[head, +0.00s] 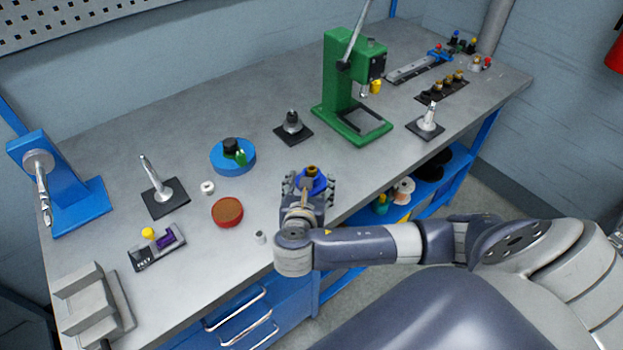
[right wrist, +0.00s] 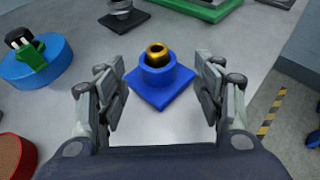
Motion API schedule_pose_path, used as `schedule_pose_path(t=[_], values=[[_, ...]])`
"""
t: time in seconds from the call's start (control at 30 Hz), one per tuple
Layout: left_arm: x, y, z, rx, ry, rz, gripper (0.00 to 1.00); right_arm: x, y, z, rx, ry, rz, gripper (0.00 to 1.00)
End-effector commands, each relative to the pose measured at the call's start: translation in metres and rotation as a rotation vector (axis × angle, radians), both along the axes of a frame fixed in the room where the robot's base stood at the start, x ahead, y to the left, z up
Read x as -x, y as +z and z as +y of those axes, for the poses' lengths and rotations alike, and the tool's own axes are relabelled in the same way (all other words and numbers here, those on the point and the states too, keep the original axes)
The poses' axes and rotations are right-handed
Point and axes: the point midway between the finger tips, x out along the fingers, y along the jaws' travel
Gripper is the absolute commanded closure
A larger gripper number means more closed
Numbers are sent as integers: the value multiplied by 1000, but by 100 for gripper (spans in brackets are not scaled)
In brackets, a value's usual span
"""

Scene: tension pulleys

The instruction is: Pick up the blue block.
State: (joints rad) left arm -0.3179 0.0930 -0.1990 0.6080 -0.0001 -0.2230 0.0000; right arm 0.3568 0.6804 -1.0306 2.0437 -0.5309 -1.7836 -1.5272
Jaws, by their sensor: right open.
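The blue block (right wrist: 162,90) has a square base and a round raised collar. A brass-coloured piece (right wrist: 157,54) sits in its collar. In the head view the blue block (head: 312,184) is near the front edge of the table, partly hidden by my right gripper. My right gripper (right wrist: 162,88) is open, with one finger on each side of the block. In the right wrist view gaps show between the fingers and the block. In the head view my right gripper (head: 311,186) is over the block. My left gripper is not in view.
A blue round tray (head: 235,166) with black and green pieces and a red round dish (head: 227,212) are left of my gripper. A green press (head: 343,95) stands behind to the right. A small grey cylinder (head: 260,237) is near the front edge.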

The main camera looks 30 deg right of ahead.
Motion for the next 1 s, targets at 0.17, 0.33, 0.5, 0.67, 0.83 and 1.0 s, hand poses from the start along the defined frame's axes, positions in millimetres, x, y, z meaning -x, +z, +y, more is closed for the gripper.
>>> schedule_pose_path(t=[0.17, 0.33, 0.5, 0.67, 0.83, 1.0], values=[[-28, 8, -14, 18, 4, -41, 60, -20, -7, -14, 3, -1, 0, 38], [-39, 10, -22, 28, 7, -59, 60, -27, -12, -19, -1, 0, 1, 38], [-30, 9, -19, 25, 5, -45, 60, -26, -12, -19, -1, 0, 1, 38], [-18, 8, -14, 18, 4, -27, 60, -26, -12, -19, -1, 0, 1, 74], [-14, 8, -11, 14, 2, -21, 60, -26, -13, -18, -1, 0, 1, 100], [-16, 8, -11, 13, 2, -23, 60, -27, -11, -19, 0, 0, -3, 100]])
